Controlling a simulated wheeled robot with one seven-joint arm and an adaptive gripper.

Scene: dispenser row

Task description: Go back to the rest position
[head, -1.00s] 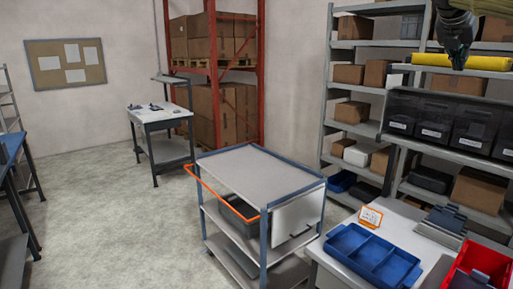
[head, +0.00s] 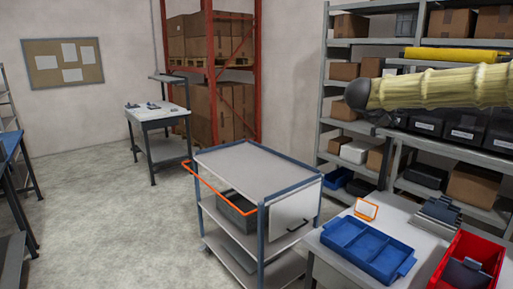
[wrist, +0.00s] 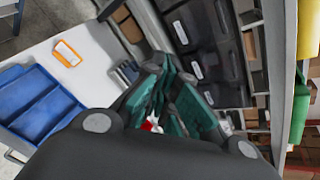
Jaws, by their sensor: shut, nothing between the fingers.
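My gripper (wrist: 170,90) shows in the wrist view, its teal-padded fingers together with nothing held. It points toward the row of dark dispenser bins (wrist: 207,50) above the white table (wrist: 92,22). In the head view my pale yellow arm link reaches in from the right edge, in front of the dispenser row (head: 463,134), and covers part of it. The gripper itself cannot be made out clearly there.
A blue divided tray (head: 367,251), a red bin (head: 487,256) with a dark object in it, an orange-framed card (head: 366,209) and dark grey pieces (head: 437,215) are on the table. A trolley (head: 258,170) stands to its left. Open floor lies further left.

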